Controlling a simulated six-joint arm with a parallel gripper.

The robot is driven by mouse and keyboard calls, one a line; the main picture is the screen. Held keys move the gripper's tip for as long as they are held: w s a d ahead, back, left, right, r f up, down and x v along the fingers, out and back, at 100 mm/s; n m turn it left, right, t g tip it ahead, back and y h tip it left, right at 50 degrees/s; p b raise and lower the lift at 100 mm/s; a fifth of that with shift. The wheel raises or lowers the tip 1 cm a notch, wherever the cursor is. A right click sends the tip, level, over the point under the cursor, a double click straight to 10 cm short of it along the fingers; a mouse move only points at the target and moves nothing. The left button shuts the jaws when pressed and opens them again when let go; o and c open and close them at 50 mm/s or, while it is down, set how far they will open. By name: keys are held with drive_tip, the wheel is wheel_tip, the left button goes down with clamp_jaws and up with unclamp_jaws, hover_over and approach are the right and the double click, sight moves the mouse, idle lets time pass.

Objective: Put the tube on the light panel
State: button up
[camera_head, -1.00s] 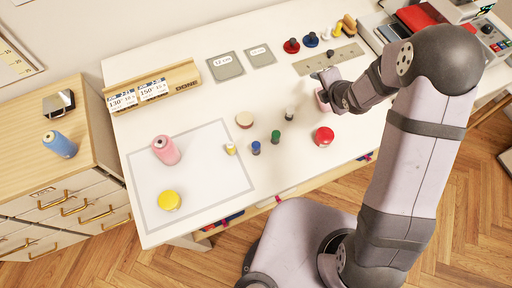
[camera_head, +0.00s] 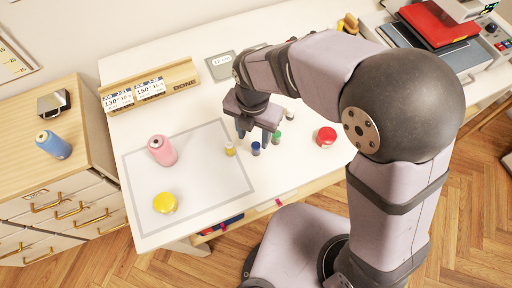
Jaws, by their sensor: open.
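The light panel (camera_head: 205,185) is a pale rectangle with a grey border at the left of the white table. A pink spool (camera_head: 162,151) and a yellow round pot (camera_head: 165,203) stand on it. Right of the panel stand small tubes: yellow (camera_head: 230,150), blue (camera_head: 256,149), green (camera_head: 277,138) and a dark-topped white one (camera_head: 290,115). I cannot tell which is the task's tube. My gripper (camera_head: 254,136) is open and points down, over or just behind the blue tube. Whether it touches anything is unclear.
A red round pot (camera_head: 326,137) stands right of the tubes. A wooden holder with number cards (camera_head: 150,88) is at the back left. A blue spool (camera_head: 53,145) stands on the wooden cabinet (camera_head: 92,150). The panel's middle is clear. My arm covers the table's back middle.

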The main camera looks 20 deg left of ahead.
sight(256, 146)
drive_tip(key=shift+w+d+f+p, duration=0.15)
drive_tip(key=shift+f+p, duration=0.55)
drive_tip(key=shift+f, duration=0.75)
drive_tip(key=shift+w+d+f+p, duration=0.15)
drive_tip(key=shift+f+p, duration=0.55)
drive_tip(key=shift+f, duration=0.75)
drive_tip(key=shift+s+f, duration=0.1)
drive_tip(key=shift+f, duration=0.65)
drive_tip(key=shift+c, duration=0.5)
clamp_jaws()
